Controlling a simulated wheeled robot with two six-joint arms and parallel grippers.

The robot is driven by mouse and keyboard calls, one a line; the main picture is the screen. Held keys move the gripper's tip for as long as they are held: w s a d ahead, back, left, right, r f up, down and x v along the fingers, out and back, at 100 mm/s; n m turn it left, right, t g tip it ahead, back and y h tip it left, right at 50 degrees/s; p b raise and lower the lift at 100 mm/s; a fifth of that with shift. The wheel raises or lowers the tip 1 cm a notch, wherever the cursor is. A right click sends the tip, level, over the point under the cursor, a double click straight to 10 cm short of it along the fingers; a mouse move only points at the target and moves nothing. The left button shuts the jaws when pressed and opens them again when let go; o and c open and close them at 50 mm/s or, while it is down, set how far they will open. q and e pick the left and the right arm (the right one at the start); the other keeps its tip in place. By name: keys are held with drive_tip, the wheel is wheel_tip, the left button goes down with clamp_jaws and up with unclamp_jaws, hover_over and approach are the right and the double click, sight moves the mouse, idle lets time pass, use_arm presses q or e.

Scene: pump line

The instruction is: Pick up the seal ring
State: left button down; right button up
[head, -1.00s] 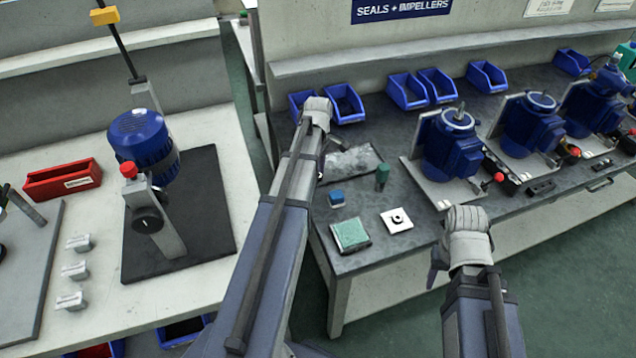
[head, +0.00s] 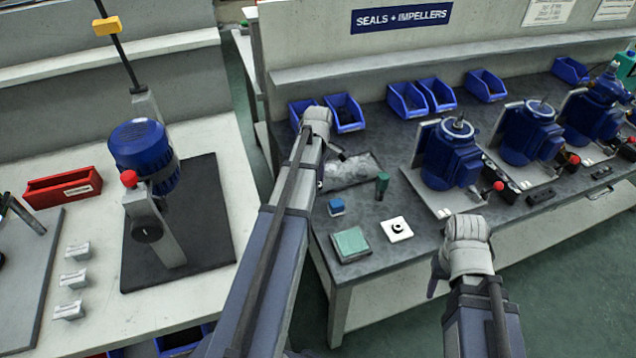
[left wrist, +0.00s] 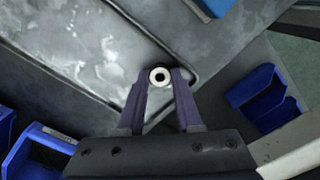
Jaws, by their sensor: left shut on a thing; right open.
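The seal ring (left wrist: 159,77) is a small pale ring with a dark centre. In the left wrist view it sits between the two fingertips of my left gripper (left wrist: 160,82), which is shut on it. Below it are the grey bench top and the edge of a worn metal tray (left wrist: 100,45). In the head view my left gripper (head: 333,150) is by the tray (head: 350,172), in front of the blue bins; the ring cannot be made out there. My right gripper (head: 438,278) is open and empty, in front of the bench's front edge, its fingers partly hidden by the wrist.
Blue bins (head: 345,113) line the back of the bench. Blue pumps (head: 449,152) stand to the right.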

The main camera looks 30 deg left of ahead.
use_arm(q)
drive_tip(key=shift+r, duration=0.15)
use_arm(e)
drive_tip(key=shift+r, duration=0.15)
use_arm(q)
wheel_tip(320, 180, up, 10)
drive_tip(key=p, duration=1)
use_arm(e)
wheel_tip(320, 180, up, 10)
